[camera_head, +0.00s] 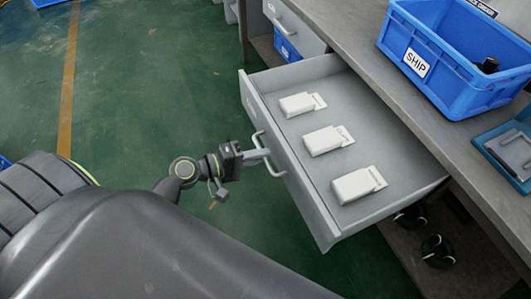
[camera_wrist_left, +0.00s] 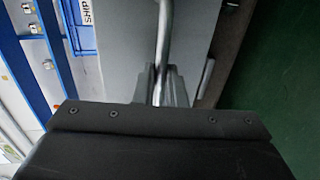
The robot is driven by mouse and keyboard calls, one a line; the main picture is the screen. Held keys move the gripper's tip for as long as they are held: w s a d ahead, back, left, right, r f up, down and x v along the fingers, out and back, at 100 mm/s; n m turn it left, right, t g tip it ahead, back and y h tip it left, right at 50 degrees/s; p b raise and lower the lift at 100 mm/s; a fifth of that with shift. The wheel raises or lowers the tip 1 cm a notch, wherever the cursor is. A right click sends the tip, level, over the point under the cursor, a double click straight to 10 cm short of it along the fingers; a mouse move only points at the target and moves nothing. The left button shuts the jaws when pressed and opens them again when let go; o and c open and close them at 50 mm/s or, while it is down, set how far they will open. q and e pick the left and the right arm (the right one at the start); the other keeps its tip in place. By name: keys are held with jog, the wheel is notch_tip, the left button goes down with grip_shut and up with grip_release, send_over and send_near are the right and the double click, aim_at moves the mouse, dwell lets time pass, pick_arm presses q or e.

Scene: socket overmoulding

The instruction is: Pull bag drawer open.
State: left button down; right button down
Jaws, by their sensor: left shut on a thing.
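The grey bag drawer (camera_head: 306,195) is pulled out from under the workbench in the head view. Three white bag packs (camera_head: 325,140) lie in a row inside it. My left gripper (camera_head: 262,155) is at the drawer's front, shut on the bar handle (camera_head: 272,172). In the left wrist view the handle (camera_wrist_left: 164,40) runs down between the fingers (camera_wrist_left: 161,88), with the grey drawer front (camera_wrist_left: 128,45) behind it. My right gripper is not in view.
A blue SHIP bin (camera_head: 460,75) and a blue tray with a grey item (camera_head: 512,150) stand on the grey bench top (camera_head: 370,50). Another drawer with a blue bin (camera_head: 287,45) is beyond. Green floor (camera_head: 150,90) is clear to the left.

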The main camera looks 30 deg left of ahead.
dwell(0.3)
pick_arm(q)
jog(key=c, duration=1.5)
grip_release()
jog(key=shift+s+a, duration=0.1)
